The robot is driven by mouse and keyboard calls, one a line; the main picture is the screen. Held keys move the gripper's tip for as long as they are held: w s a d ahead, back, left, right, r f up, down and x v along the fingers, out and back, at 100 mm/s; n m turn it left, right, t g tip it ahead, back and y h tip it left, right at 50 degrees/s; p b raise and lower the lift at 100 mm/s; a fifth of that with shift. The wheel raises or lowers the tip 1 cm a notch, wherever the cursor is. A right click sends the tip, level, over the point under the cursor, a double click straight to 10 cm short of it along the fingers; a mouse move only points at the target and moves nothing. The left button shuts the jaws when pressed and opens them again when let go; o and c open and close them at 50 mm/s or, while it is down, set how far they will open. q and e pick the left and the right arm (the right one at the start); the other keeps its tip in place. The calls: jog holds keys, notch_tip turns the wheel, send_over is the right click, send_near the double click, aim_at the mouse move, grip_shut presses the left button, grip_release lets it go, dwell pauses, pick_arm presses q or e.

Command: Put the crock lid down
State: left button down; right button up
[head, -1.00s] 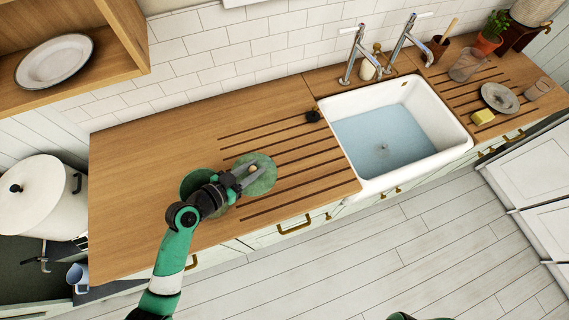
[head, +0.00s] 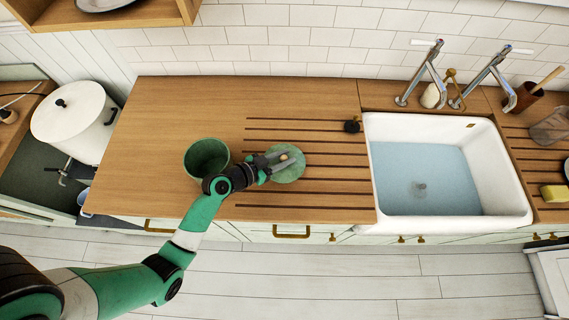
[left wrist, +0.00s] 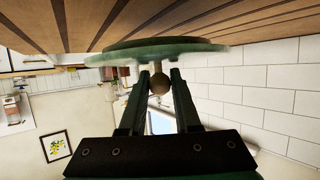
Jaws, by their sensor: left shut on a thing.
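The green crock lid (head: 290,174) is a flat round disc with a small round knob. It is level over the grooved part of the wooden counter, to the right of the open green crock (head: 206,158). My left gripper (head: 283,158) is shut on the lid's knob from the left. In the left wrist view, the knob (left wrist: 159,85) is between the fingertips of the left gripper (left wrist: 160,92). The lid (left wrist: 165,50) is close to the counter boards there; I cannot tell whether it touches. My right gripper is not in view.
The white sink (head: 375,190) with water is to the right of the lid. A small black object (head: 352,126) is by its left rim. A large white pot (head: 72,118) stands at the far left. The counter (head: 160,120) behind the crock is clear.

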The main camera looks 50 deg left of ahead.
pick_arm(q)
notch_tip(320, 180, down, 4)
jog(key=shift+r+b, duration=0.1)
jog(key=shift+b, duration=0.7)
jog(key=shift+w, duration=0.1)
jog(key=c, duration=0.6)
grip_release()
jog(key=shift+r, duration=0.2)
jog(key=p+v, duration=0.1)
jog(key=v, duration=1.1)
jog(key=shift+f, duration=0.15)
